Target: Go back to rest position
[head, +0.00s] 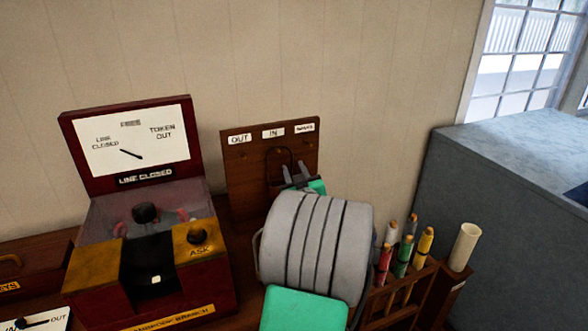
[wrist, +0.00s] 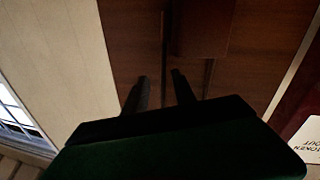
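My gripper (head: 294,170) is in front of the brown wooden board (head: 240,185) with the labels OUT, IN and a third that I cannot read clearly. Its two dark fingers point at the board's lower middle, below the IN label. In the wrist view my gripper (wrist: 159,76) shows its fingers apart, with nothing clearly held between them. Brown wood panels (wrist: 135,40) fill the view beyond the fingertips. A thin dark loop (head: 279,150) shows on the board just above the fingers; I cannot tell whether they touch it. My grey and green arm hides the board's lower right.
Left stands a red token instrument (head: 180,270) with a dial reading LINE CLOSED and an ASK knob. A grey-blue block (head: 500,180) stands far right under a window.

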